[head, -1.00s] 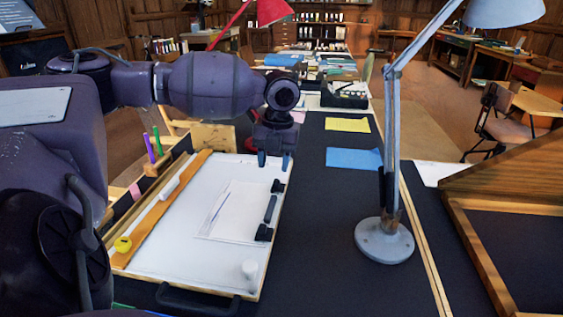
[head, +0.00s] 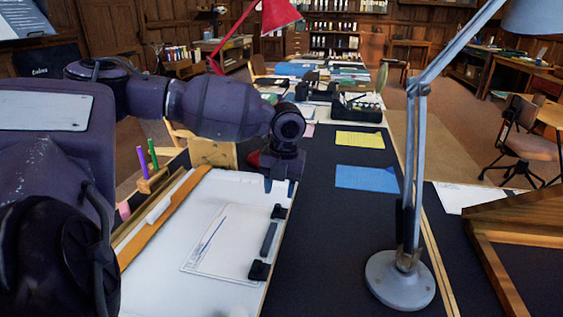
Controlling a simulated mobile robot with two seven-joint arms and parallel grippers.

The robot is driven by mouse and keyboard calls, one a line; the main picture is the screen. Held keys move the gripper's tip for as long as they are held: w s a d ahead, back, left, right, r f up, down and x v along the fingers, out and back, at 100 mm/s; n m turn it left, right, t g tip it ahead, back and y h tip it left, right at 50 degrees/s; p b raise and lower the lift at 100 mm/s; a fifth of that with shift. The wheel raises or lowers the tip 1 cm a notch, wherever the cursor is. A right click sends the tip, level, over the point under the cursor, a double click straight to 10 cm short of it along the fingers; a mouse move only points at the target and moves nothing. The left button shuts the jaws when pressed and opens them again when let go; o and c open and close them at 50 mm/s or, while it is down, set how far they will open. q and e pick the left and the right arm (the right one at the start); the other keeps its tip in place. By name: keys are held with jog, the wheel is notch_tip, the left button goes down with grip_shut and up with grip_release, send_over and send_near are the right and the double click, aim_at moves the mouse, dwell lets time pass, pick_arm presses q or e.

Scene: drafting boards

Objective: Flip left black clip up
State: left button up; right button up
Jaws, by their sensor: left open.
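A white drawing board (head: 225,190) lies on the dark table, with a paper sheet (head: 222,240) on it. Two black clips sit along its right side: a far one (head: 278,211) and a near one (head: 259,270). A dark bar (head: 269,238) lies between them. Both clips look flat and low; their exact position is too small to tell. My left gripper (head: 280,187) points down just beyond the far clip at the board's far right corner. Its two fingertips are apart, with nothing seen between them. My right gripper is out of view.
A grey desk lamp (head: 400,280) stands on the table right of the board. A wooden ruler (head: 165,218) and a white roll (head: 158,210) lie along the board's left side. Yellow (head: 360,140) and blue (head: 367,178) sheets lie behind. Wooden frames (head: 500,270) stand at right.

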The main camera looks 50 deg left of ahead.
aim_at(278, 205)
pick_arm(q)
notch_tip(278, 205, down, 4)
jog(key=shift+s+a+f+b, duration=0.15)
jog(key=shift+f+b, duration=0.1)
jog(key=shift+b, duration=0.2)
jog(key=shift+f, duration=0.2)
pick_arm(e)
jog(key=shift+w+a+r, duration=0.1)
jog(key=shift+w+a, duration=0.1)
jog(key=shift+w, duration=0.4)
pick_arm(q)
jog(key=shift+c, duration=0.2)
grip_shut()
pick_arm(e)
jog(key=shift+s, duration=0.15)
